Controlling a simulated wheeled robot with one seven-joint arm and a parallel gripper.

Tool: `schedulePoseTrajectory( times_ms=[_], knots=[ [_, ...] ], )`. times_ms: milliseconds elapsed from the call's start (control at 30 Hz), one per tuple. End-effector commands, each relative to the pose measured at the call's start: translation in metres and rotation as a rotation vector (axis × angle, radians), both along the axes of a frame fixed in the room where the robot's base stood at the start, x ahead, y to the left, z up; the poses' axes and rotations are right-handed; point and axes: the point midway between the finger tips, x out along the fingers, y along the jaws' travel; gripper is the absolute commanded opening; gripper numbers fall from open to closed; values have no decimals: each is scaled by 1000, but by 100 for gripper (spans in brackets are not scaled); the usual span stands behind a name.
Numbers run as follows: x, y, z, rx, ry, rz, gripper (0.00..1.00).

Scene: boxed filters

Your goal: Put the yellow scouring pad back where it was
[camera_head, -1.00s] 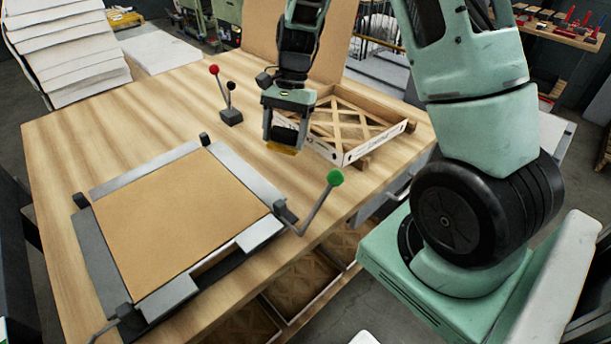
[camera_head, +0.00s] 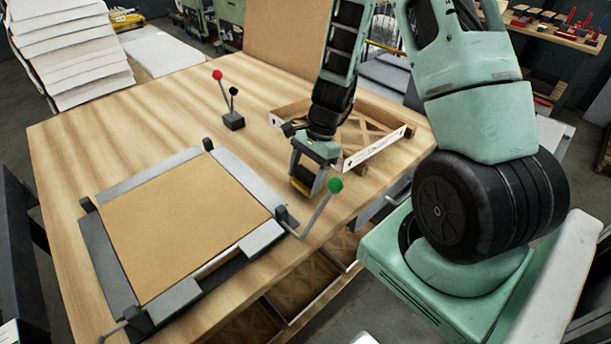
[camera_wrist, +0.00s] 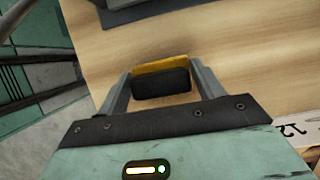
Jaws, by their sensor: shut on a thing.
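The yellow scouring pad (camera_wrist: 160,66) is held between the two fingers of my gripper (camera_wrist: 160,84), with a dark block-like side facing the wrist camera. In the head view my gripper (camera_head: 306,182) is over the wooden table, just left of the green-knobbed lever and in front of the shallow box. Only a small yellow part of the pad (camera_head: 299,186) shows there, low between the fingers. I cannot tell whether the pad touches the table.
A green-knobbed lever (camera_head: 335,186) stands very close to my gripper, on the frame (camera_head: 120,188) around a brown board. A shallow box (camera_head: 382,144) with a lattice filter lies behind. A red-knobbed lever (camera_head: 217,75) stands farther back. Bare table (camera_head: 180,110) lies left of my gripper.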

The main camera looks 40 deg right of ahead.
Motion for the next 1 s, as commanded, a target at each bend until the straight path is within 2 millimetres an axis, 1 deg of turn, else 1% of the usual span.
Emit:
schedulePoseTrajectory(
  times_ms=[33,133,367,500,533,567,600,867,1000],
  knots=[
    [-1,0,-5,3,2,1,39],
    [0,0,-10,1,0,0,39],
    [0,0,-11,1,0,1,39],
    [0,0,-15,1,0,1,39],
    [0,0,-14,1,0,1,76],
    [0,0,-13,1,0,1,84],
    [0,0,-13,1,0,1,89],
    [0,0,-13,1,-1,2,89],
    [1,-2,-5,-1,-3,3,89]
  ],
)
